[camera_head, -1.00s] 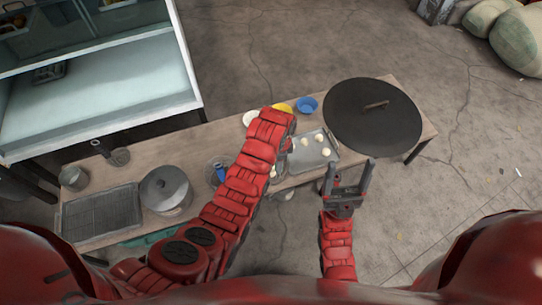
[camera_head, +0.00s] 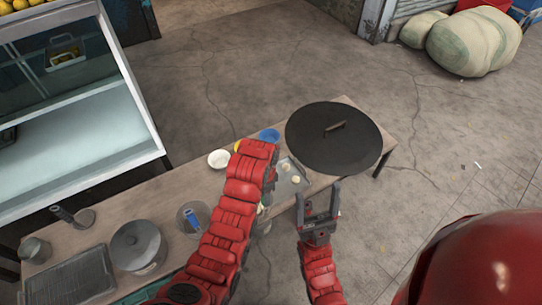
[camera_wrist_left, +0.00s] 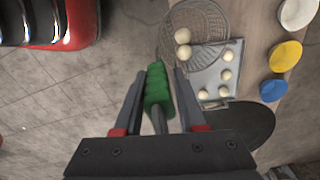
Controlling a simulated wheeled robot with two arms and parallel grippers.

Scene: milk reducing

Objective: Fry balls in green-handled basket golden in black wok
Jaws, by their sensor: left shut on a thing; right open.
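My left gripper (camera_wrist_left: 161,76) is shut on the green handle (camera_wrist_left: 157,92) in the left wrist view. The wire basket (camera_wrist_left: 205,22) lies beyond it, with two pale balls (camera_wrist_left: 183,44) at its near side. In the head view my left arm hides most of the basket and that gripper. A metal tray (camera_head: 300,190) with several pale balls lies beside it; it also shows in the left wrist view (camera_wrist_left: 207,72). A large black disc with a bar handle (camera_head: 330,155) covers the table's right end; no open wok shows. My right gripper (camera_head: 318,191) is open and empty, just right of the tray.
White (camera_head: 219,158) and blue (camera_head: 269,135) bowls, and a partly hidden yellow one, stand behind my left arm. A lidded pot (camera_head: 137,246), a rack tray (camera_head: 70,280) and a glass container (camera_head: 192,216) stand at left. A glass cabinet (camera_head: 75,130) borders the table's back left.

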